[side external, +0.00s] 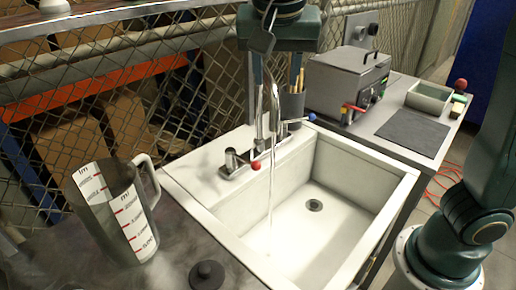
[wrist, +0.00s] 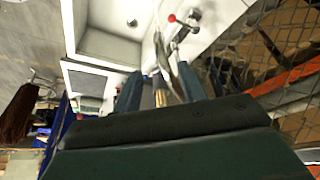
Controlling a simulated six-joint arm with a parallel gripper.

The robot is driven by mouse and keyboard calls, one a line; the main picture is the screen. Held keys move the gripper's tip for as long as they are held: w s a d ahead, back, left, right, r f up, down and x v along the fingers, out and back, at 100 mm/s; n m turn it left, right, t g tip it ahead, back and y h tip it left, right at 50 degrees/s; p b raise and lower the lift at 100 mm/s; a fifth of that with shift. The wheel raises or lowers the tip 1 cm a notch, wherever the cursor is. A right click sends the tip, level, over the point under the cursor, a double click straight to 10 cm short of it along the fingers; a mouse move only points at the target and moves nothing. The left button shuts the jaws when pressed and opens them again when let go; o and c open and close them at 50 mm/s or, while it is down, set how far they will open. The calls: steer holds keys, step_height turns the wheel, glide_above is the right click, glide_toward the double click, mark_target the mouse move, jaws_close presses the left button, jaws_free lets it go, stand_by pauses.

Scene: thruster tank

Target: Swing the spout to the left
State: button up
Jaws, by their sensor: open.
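The metal spout (side external: 273,98) rises in an arch from the back rim of the white sink (side external: 190,180), with water falling from it into the left part of the basin. A lever with a red knob (side external: 255,165) sits at its base; a blue-tipped one is on the right. My gripper (side external: 272,85) points down over the spout with its fingers open. In the wrist view the spout (wrist: 159,48) shows between the two spread fingers (wrist: 158,88). Contact with either finger cannot be told.
A measuring jug (side external: 115,205) stands on the left counter, with a black stopper (side external: 206,275) near the front. A dark pencil cup (side external: 291,104) is close behind the spout. A grey metal box (side external: 345,80) stands at right. A wire fence (side external: 180,100) runs behind.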

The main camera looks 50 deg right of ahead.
steer(key=shift+v, duration=0.8)
steer(key=s+d+f+n+t+y, duration=0.1)
steer(key=s+d+n, duration=0.2)
steer(key=d, duration=0.4)
steer(key=s+d+f+n+t, duration=0.1)
steer(key=s+d+n, duration=0.15)
steer(key=d, duration=0.35)
steer(key=s+f+n+y, duration=0.2)
steer(key=s+f+n, duration=0.2)
steer(key=s+f, duration=0.4)
steer(key=s, duration=0.3)
steer(key=shift+a+f+t+y, duration=0.25)
steer(key=shift+a+t+y, duration=0.05)
steer(key=shift+a, duration=0.1)
